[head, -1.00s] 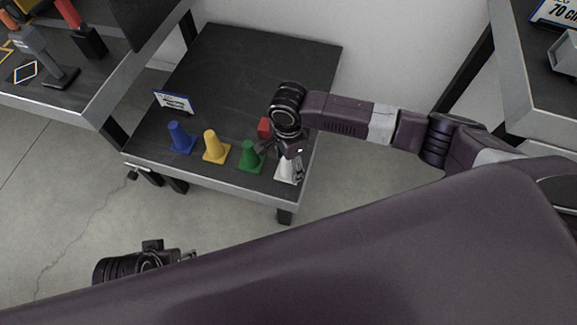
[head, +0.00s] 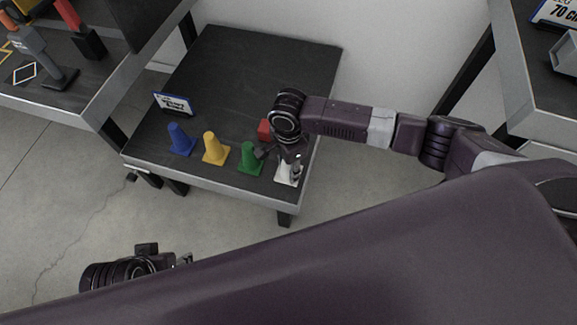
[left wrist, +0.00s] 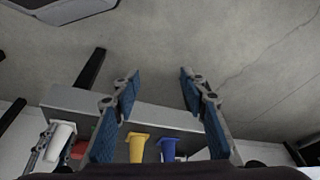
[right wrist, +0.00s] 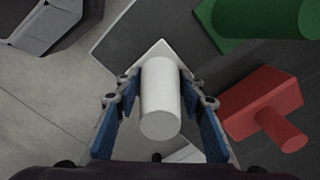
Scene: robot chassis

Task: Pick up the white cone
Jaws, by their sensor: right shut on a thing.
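The white cone (head: 287,174) stands at the front right corner of the dark table, partly hidden by my right gripper (head: 291,160). In the right wrist view the white cone (right wrist: 160,100) sits between the two blue-padded fingers of my right gripper (right wrist: 160,88), which is shut on it. Its square base appears to lie on the table top. My left gripper (left wrist: 157,80) is open and empty, away from the table's front edge. The left wrist view also shows the white cone (left wrist: 62,133) on the table.
On the table (head: 262,60), a green cone (head: 250,158) is just left of the white one, then a yellow cone (head: 215,150) and a blue cone (head: 180,139). A red object (head: 264,129) is behind the green cone. A sign (head: 174,103) stands at left. The table's back is clear.

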